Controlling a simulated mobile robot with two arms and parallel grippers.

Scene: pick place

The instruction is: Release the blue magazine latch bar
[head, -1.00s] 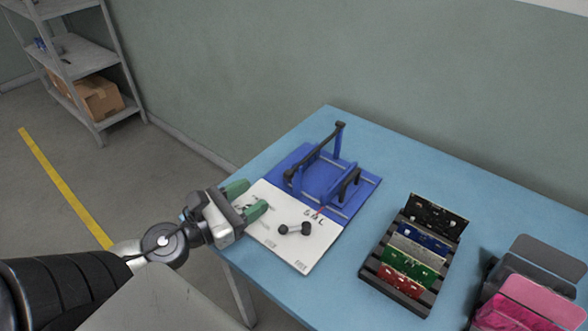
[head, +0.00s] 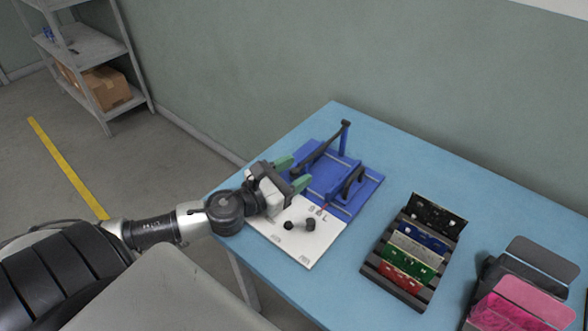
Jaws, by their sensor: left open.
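The blue magazine fixture (head: 352,198) sits on the light blue table, with black bars on its blue supports. A long dark latch bar (head: 322,146) slopes from the tall blue post down to the left; its lower end is close to my gripper and partly hidden. My left gripper (head: 292,172), with green fingertips, is open at the fixture's left edge, with one finger on each side of the bar's lower end. I cannot tell whether it touches the bar. My right gripper is not in view.
A white sheet (head: 305,250) with a small black knobbed part (head: 299,225) lies in front of the fixture. A black rack (head: 393,279) of coloured boards stands to the right, beside pink and grey bins (head: 520,305). The wall is behind the table.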

